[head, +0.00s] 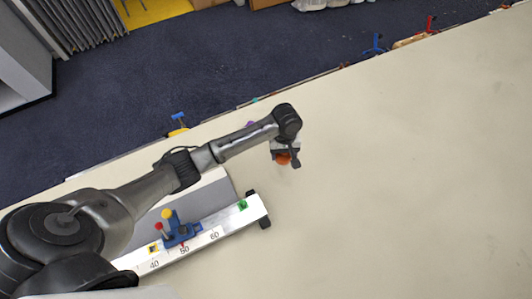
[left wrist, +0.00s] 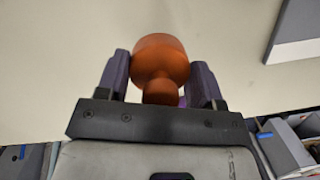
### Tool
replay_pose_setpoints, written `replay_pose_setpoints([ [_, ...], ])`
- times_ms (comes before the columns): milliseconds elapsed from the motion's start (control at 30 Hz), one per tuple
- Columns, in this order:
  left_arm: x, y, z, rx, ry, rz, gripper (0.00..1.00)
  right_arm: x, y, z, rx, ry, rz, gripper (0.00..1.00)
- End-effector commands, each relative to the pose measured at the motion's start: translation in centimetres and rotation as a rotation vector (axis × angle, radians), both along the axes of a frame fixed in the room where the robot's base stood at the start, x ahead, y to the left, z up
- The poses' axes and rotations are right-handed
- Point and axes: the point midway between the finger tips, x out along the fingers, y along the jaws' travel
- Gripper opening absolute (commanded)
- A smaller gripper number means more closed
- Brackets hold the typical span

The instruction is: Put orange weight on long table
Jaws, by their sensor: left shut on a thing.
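The orange weight (left wrist: 162,62) is between the two purple fingers of my left gripper (left wrist: 160,85) in the left wrist view. The gripper is shut on its narrower part, and its wide round end points away from the gripper. In the head view the orange weight (head: 283,158) shows small below my left gripper (head: 287,160), over the pale long table (head: 400,160). I cannot tell whether the weight touches the tabletop. My right gripper is not in view.
A white ruler beam (head: 230,217) with number marks and a blue clamp (head: 181,232) lies near my left arm. A grey panel (head: 215,192) is beside it. The table to the right is clear. Small coloured items line the far edge, including a red one (head: 430,25).

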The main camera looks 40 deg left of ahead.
Motion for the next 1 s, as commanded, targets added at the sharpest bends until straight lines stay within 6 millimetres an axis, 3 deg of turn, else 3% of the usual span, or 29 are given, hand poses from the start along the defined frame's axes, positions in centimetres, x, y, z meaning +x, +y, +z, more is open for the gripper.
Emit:
replay_pose_setpoints([
  [200,-0.4,4.1,-2.2,0.001,-0.001,0.001,0.08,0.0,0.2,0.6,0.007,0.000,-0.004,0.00],
  [400,-0.6,6.4,-3.6,-0.001,-0.002,-0.001,0.08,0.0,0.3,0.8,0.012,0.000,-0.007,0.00],
  [667,-0.7,7.3,-4.4,-0.002,-0.002,-0.003,0.08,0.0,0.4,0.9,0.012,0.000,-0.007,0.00],
  [1000,-0.8,7.3,-7.8,-0.001,-0.003,-0.004,0.08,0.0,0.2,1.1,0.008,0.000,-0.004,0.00],
])
